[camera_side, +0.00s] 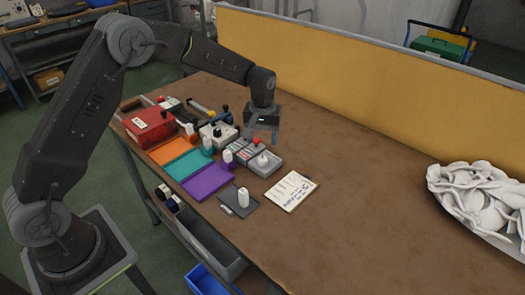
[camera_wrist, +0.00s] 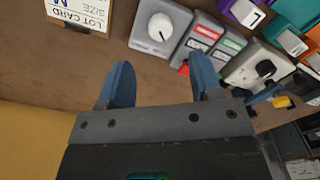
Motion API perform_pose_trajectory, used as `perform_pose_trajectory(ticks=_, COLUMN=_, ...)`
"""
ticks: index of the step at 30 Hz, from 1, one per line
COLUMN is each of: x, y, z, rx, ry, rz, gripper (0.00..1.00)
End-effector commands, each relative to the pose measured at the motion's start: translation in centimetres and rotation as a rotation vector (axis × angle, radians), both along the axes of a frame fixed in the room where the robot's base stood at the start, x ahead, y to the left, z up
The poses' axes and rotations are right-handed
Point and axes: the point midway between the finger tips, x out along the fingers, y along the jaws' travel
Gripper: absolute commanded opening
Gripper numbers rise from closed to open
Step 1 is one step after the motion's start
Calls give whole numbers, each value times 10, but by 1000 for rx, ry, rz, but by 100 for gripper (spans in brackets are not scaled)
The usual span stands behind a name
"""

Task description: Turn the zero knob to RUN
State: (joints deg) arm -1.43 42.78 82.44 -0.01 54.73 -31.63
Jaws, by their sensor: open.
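A grey box (camera_wrist: 178,50) in the wrist view carries a round white knob (camera_wrist: 160,27); the print beside it is too small to read. A pale box (camera_wrist: 240,75) farther right carries a black knob (camera_wrist: 265,69). I cannot tell from the labels which is the zero knob. In the side view the white knob (camera_side: 263,160) and the black knob (camera_side: 218,132) stand on their boxes on the brown table. My gripper (camera_wrist: 160,70) is open and empty, its blue fingers apart and the white-knob box beyond them. In the side view my gripper (camera_side: 262,137) hangs above and behind the boxes.
A panel with red and green labels (camera_wrist: 216,38) sits between the two knob boxes. A lot card (camera_side: 291,190) lies in front. Orange, teal and purple mats (camera_side: 208,182) and a red box (camera_side: 150,125) are to the left. White socks (camera_side: 480,200) are piled at right; the table between is clear.

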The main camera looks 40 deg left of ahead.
Motion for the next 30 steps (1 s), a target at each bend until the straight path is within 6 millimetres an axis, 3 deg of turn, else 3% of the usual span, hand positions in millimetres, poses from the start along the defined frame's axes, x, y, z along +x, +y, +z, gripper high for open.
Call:
perform_pose_trajectory(ticks=3, x=1, y=0, z=26, rx=1, ry=-4, rz=0, gripper=59)
perform_pose_trajectory(ticks=9, x=0, y=0, z=53, rx=0, ry=-1, rz=0, gripper=59)
perform_pose_trajectory(ticks=25, x=-3, y=0, z=67, rx=0, ry=-8, rz=-7, gripper=59)
perform_pose_trajectory(ticks=30, x=-30, y=-2, z=108, rx=4, ry=-64, rz=-67, gripper=59)
